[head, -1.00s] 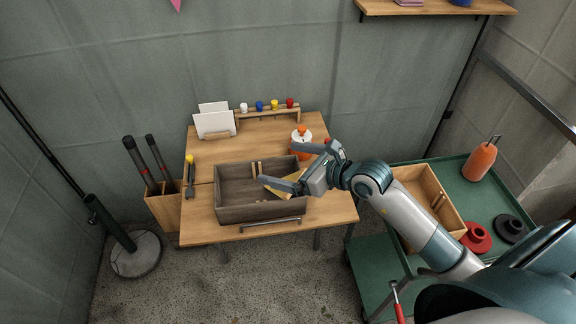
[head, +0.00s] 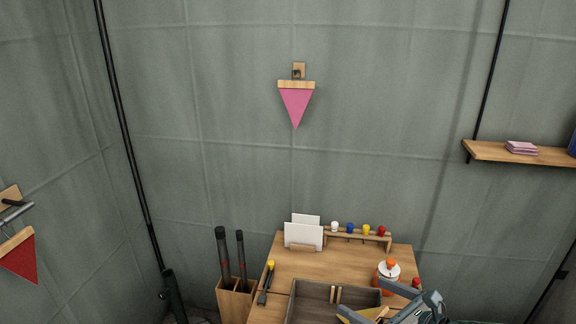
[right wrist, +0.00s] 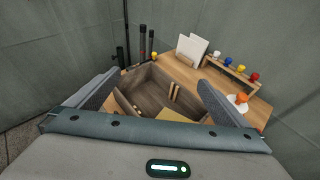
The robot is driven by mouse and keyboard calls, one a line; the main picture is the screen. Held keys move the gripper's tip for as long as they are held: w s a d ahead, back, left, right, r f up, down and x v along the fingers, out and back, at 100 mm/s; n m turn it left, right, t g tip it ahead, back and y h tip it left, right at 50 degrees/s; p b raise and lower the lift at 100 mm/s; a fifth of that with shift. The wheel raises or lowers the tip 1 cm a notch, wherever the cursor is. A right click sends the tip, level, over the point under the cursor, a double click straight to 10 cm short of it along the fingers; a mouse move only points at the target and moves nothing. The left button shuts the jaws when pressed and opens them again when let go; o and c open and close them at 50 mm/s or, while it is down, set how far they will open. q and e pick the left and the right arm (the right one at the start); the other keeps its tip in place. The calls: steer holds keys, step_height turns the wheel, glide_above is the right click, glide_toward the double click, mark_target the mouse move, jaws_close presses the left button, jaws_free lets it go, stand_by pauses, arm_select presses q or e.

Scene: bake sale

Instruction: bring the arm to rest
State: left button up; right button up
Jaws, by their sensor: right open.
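My right gripper (head: 362,297) shows at the bottom of the head view, its jaws spread above the right part of the grey wooden tray (head: 309,301). In the right wrist view the two fingers of the gripper (right wrist: 157,90) stand wide apart with nothing between them. The tray (right wrist: 150,88) lies beyond and below them, with small wooden pieces and a yellowish flat piece (right wrist: 175,115) inside. Most of my right arm is below the head view's edge. My left gripper is in neither view.
The wooden table (head: 320,263) carries a card holder (head: 304,234), a rack of coloured knobs (head: 358,236) and a white-and-orange jar (head: 388,270) close to my right gripper. A pink pennant (head: 296,104) hangs on the wall, a red one (head: 20,258) at left.

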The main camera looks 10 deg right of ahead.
steer(key=s+a+r+m+t+y, duration=0.3)
steer(key=a+r+m+y, duration=0.15)
steer(key=r, duration=0.35)
step_height(320, 180, up, 6)
steer(key=s+d+m+t+h, duration=0.25)
steer(key=m+t, duration=0.35)
steer(key=m, duration=0.3)
steer(key=s+d+f+m+g+h, duration=0.4)
steer(key=d+f+m+h, duration=0.95)
steer(key=m, duration=0.65)
steer(key=s+a+f+m+g, duration=0.3)
steer(key=s+f+m+g, duration=0.3)
steer(key=f, duration=0.4)
steer(key=s+a+f+g+y, duration=0.2)
steer(key=s+a+f+g, duration=0.25)
steer(key=s, duration=0.35)
steer(key=s+a+f+g+y, duration=0.3)
steer(key=s+a+f, duration=0.1)
steer(key=s+a, duration=0.25)
step_height(320, 180, down, 29)
steer(key=s+g, duration=0.1)
steer(key=s, duration=0.1)
steer(key=s+d+f+b, duration=0.1)
steer(key=s+d+f, duration=0.1)
steer(key=s+f, duration=0.7)
steer(key=s+d+f+g, duration=0.1)
steer(key=s+d+f, duration=0.1)
steer(key=s+f, duration=0.7)
steer(key=shift+f+b, duration=0.4)
steer(key=shift+f, duration=0.15)
